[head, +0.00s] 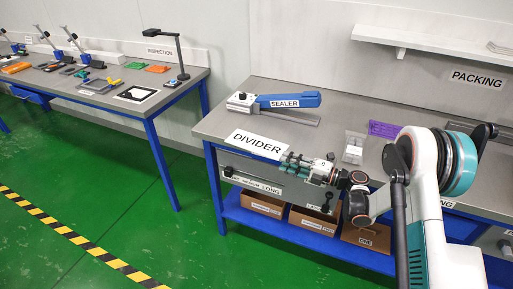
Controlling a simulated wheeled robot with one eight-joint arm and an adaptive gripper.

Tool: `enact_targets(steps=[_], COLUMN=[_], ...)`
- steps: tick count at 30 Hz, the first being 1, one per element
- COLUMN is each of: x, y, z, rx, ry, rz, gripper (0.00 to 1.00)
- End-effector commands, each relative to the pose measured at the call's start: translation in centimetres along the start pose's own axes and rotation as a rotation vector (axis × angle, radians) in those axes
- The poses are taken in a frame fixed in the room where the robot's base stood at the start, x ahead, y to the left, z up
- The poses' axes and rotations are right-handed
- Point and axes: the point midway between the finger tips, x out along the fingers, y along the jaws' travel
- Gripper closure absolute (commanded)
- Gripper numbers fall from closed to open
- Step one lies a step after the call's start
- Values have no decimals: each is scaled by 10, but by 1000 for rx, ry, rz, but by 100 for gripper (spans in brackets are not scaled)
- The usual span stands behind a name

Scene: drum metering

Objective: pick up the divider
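A white sign reading DIVIDER (257,143) is at the front left of the right-hand bench. A purple slotted piece (383,130) lies farther back on the bench, partly behind my arm. Neither it nor anything else in view can be surely told as the divider itself. My gripper (293,164) reaches left over the bench's front edge, just right of and below the sign. Grey and teal parts show at its end. The picture is too small to tell whether these are its fingers or something held, or whether the fingers are open.
A blue SEALER (290,100) and a small clear-and-white container (353,147) stand on the grey bench (225,118). Labelled cardboard boxes (312,220) sit on the blue lower shelf. The inspection bench (190,82) is at left, with open green floor between.

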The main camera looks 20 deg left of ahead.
Motion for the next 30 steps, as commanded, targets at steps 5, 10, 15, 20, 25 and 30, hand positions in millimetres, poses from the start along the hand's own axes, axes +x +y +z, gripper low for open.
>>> enact_targets(steps=[5, 10, 15, 20, 25, 30], x=[13, 23, 48, 71, 76, 75], y=[1, 1, 0, 0, 2, 2], z=[0, 0, 0, 0, 0, 0], rx=[0, 0, 0, 0, 0, 0], ry=[1, 1, 2, 1, 0, 0], rz=[0, 1, 1, 1, 1, 1], gripper=[72, 72, 72, 72, 72, 88])
